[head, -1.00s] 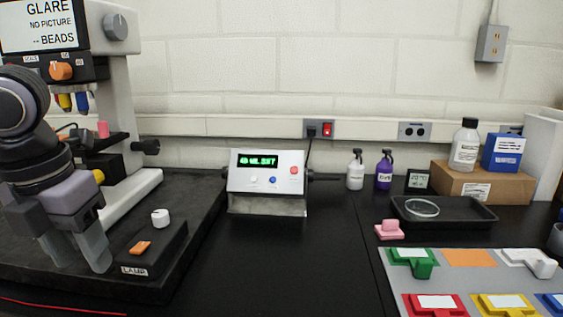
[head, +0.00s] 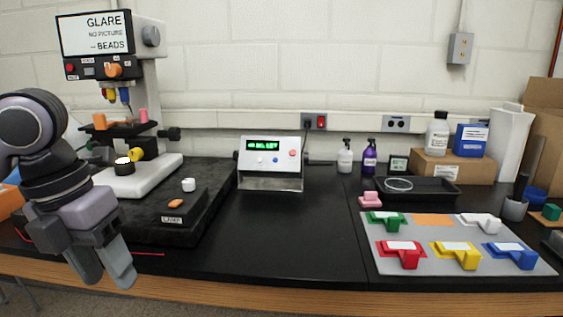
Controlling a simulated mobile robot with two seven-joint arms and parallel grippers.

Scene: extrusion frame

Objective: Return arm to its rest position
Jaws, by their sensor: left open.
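My left gripper (head: 105,268) hangs at the lower left, fingers pointing down, in front of the black bench's front edge. Its fingers stand apart with nothing between them. The arm (head: 52,165) comes in from the left and hides part of the bench corner behind it. The microscope-like instrument (head: 122,70) stands behind the gripper, its screen reading "GLARE NO PICTURE -- BEADS". My right gripper does not show.
A control box (head: 270,165) with a green display stands mid-bench. A grey mat (head: 440,238) with coloured blocks lies at the right, a black tray (head: 430,198) behind it. The bench between control box and mat is clear. A red wire (head: 148,254) lies near the front edge.

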